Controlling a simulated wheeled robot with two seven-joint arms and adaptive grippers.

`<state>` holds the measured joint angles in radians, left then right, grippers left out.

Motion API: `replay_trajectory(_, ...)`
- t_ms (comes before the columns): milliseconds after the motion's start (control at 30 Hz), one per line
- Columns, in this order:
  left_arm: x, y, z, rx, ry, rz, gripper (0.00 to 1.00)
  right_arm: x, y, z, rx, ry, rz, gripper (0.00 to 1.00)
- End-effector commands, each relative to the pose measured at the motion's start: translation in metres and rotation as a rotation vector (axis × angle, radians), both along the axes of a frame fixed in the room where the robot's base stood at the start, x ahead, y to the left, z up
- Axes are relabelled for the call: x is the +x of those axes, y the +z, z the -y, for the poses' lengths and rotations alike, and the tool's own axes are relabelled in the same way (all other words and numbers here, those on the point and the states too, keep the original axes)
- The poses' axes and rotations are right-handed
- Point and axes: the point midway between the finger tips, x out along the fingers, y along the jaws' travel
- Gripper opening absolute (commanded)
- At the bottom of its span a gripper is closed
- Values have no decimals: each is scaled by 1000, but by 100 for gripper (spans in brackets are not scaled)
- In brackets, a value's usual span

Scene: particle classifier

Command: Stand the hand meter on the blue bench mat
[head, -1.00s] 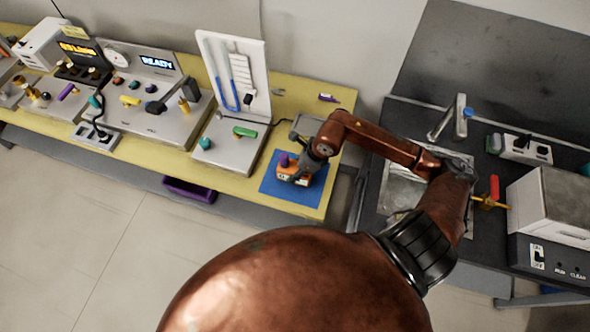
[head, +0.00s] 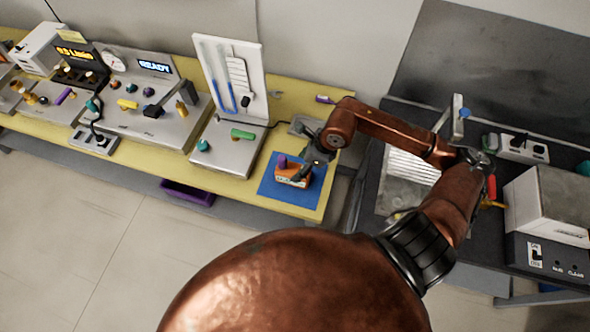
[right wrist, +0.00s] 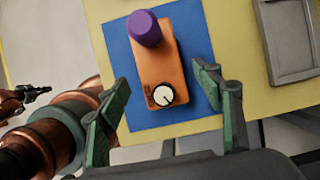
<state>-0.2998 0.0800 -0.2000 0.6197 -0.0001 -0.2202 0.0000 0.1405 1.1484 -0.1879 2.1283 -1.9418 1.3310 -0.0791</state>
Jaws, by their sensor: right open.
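The hand meter (head: 291,176) is an orange block with a purple knob, resting on the blue bench mat (head: 272,189). In the right wrist view the hand meter (right wrist: 160,65) shows its white dial and purple knob facing the camera, and the mat (right wrist: 118,55) extends around it. My right gripper (head: 311,166) is open and empty, just above and to the right of the meter. In the right wrist view its fingers (right wrist: 165,100) are spread either side of the meter's dial end, with gaps visible. A small, dark gripper at the left edge (right wrist: 34,94) appears to be my left one; its jaws are unclear.
The yellow bench (head: 235,185) carries a panel stand (head: 232,80) left of the mat and a grey tray (right wrist: 288,40) beside it. A dark bench on the right holds a white box (head: 550,205). A purple bin (head: 187,193) is below the yellow bench.

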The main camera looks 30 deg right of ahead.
Motion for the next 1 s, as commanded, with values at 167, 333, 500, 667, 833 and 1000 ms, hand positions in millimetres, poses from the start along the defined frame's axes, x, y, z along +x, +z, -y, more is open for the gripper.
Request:
replay_trajectory(167,0,1,0,0,0,0,0,-10,31,8,-3,1,1,60)
replay_trajectory(333,0,1,0,0,0,1,0,-15,46,12,-1,0,1,60)
replay_trajectory(500,0,1,0,0,0,1,0,-16,49,13,1,1,-1,60)
replay_trajectory(667,0,1,0,0,0,1,0,-16,49,13,1,0,-1,60)
replay_trajectory(833,0,1,0,0,0,1,0,-16,49,13,1,0,-1,60)
replay_trajectory(1000,1,1,0,0,0,1,0,-16,49,13,1,0,-1,60)
